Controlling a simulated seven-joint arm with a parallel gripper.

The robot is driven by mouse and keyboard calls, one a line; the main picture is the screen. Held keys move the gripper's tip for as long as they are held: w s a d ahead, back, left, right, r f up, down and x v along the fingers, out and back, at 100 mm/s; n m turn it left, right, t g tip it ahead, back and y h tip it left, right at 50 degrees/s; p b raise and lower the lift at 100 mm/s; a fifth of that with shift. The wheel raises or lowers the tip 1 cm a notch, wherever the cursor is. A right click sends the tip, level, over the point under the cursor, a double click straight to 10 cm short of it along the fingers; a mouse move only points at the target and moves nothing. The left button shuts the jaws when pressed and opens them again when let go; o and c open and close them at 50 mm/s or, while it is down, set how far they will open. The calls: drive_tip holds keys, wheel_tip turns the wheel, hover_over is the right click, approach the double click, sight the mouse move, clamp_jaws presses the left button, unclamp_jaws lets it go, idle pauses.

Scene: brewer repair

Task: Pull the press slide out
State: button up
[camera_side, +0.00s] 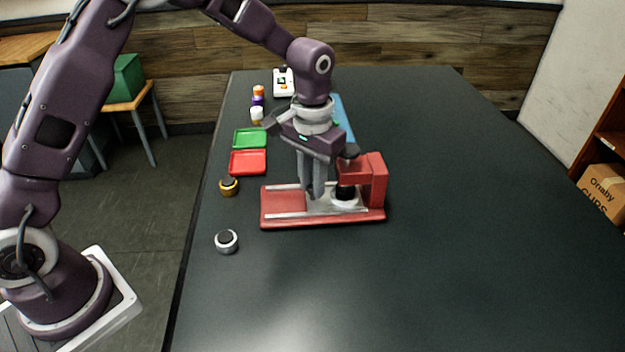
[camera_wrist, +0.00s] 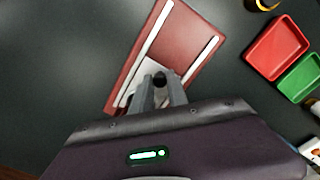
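The press (camera_side: 285,220) has a red base with two pale rails and stands on the dark table. A red block (camera_side: 375,180) rises at its right end, with a black plunger above a pale round seat. The press slide (camera_side: 345,203) is a grey plate between the rails, near the red block. It shows partly in the wrist view (camera_wrist: 143,72). My gripper (camera_side: 312,192) points straight down over the slide. In the wrist view its fingers (camera_wrist: 160,84) stand close on either side of the slide's black knob (camera_wrist: 160,77) and appear shut on it. The fingers partly hide the slide.
A silver-rimmed black-topped part (camera_side: 227,241) and a gold-rimmed one (camera_side: 229,187) stand left of the press. A red tray (camera_side: 248,162), a green tray (camera_side: 250,138) and small bottles (camera_side: 257,97) are behind. The rails left of my gripper are bare. The table's front and right are clear.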

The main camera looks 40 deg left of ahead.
clamp_jaws()
drive_tip(key=shift+r, duration=0.1)
idle(0.9)
drive_tip(key=s+a, duration=0.6)
drive_tip(key=a, duration=0.1)
drive_tip(key=shift+s, duration=0.35)
drive_tip(key=shift+o, duration=2.3)
unclamp_jaws()
drive_tip(key=shift+o, duration=1.1)
drive_tip(key=shift+d, duration=0.1)
wheel_tip(320, 180, up, 7)
